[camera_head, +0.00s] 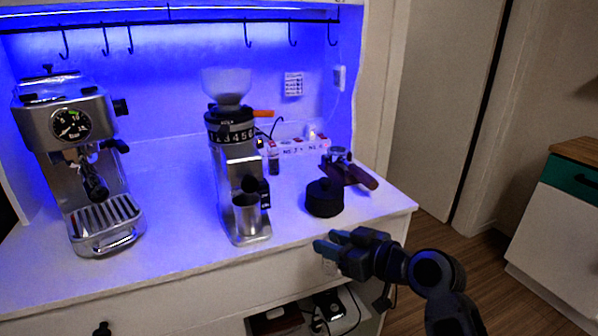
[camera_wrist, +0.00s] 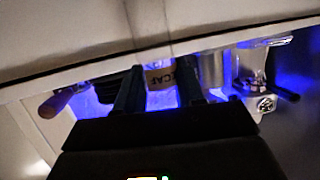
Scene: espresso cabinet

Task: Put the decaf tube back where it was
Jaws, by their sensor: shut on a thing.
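My gripper (camera_head: 330,243) is in front of the counter's right front edge, with its fingers pointing left in the head view. In the head view, a small light piece (camera_head: 329,266) shows just below the fingers and seems to be part of this tube. The labelled white rack (camera_head: 300,149) stands at the back right of the counter, with a dark-topped tube (camera_head: 274,160) at its left end.
A black round container (camera_head: 323,199) and a portafilter (camera_head: 350,171) stand between my gripper and the rack. The grinder (camera_head: 236,170) is left of them, and the espresso machine (camera_head: 80,165) is farther left. Hooks (camera_head: 292,36) hang above. The counter's front right corner is bare.

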